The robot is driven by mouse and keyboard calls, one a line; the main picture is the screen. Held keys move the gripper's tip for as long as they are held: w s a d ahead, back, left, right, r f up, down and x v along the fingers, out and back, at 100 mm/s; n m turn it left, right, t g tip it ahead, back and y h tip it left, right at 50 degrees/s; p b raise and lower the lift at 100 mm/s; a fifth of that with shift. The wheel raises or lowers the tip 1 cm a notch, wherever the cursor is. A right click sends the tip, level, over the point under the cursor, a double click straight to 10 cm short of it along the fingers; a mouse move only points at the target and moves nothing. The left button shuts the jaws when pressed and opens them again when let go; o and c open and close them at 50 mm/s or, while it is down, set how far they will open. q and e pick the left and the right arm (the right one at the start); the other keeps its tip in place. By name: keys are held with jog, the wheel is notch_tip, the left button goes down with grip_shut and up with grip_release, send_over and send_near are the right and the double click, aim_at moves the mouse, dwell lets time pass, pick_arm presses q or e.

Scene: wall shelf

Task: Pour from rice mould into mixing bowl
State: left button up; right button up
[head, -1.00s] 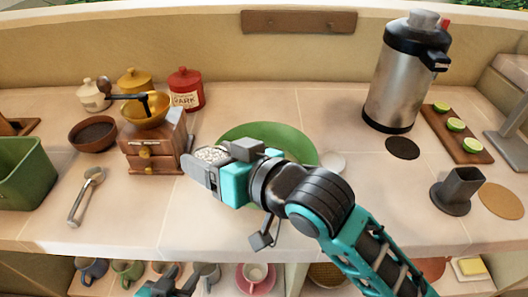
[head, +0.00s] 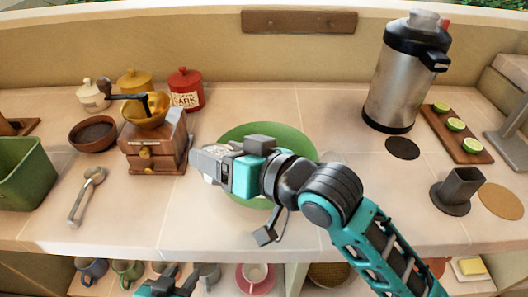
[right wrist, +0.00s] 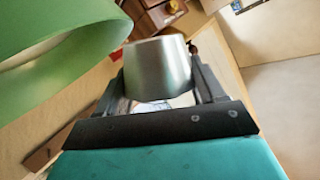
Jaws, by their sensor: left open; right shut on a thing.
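The mixing bowl (head: 236,133) is large and green and stands mid-counter in the head view, partly hidden by my right arm. Its rim also fills the upper left of the right wrist view (right wrist: 70,45). My right gripper (head: 207,164) is over the bowl's left side and shut on the rice mould. The mould (right wrist: 157,66) is a smooth silver cup between the fingers in the right wrist view, beside the bowl's rim. In the head view it is mostly hidden, and its contents cannot be seen clearly. My left gripper (head: 172,279) is open and empty, low at the counter's front edge.
A wooden coffee grinder (head: 153,145) stands left of my right gripper, with a spoon (head: 86,193) and brown bowl (head: 93,134) further left. A steel flask (head: 397,85) and lime board (head: 457,134) are at the right. The counter's front middle is clear.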

jog(key=shift+w+d+r+m, duration=0.2)
jog(key=shift+w+d+m, duration=0.2)
jog(key=shift+m, duration=0.1)
jog(key=shift+w+d+f+m+y, duration=0.4)
jog(key=shift+w+d+f+m, duration=0.15)
jog(key=shift+w+d+m, duration=0.1)
dwell(0.7)
jog(key=shift+w+d+r+m, duration=0.1)
jog(key=shift+d+r+m, duration=0.05)
jog(key=shift+m, duration=0.2)
jog(key=shift+w+d+r+m+g+y, duration=0.2)
jog(key=shift+m+g+y, duration=0.2)
jog(key=shift+m+y, duration=0.15)
dwell(0.7)
jog(key=shift+m, duration=0.45)
jog(key=shift+w+d+r+m+y+b, duration=0.25)
jog(key=shift+d+m+y+b, duration=0.1)
jog(key=shift+m+b, duration=0.55)
dwell(0.6)
jog(key=shift+w+d+r+m+b, duration=0.1)
jog(key=shift+w+m+b, duration=0.05)
jog(key=shift+m+b, duration=0.4)
dwell(0.6)
jog(key=shift+w+d+m+y+b, duration=0.4)
jog(key=shift+w+d+m+b, duration=0.25)
jog(key=shift+m, duration=0.2)
dwell(0.6)
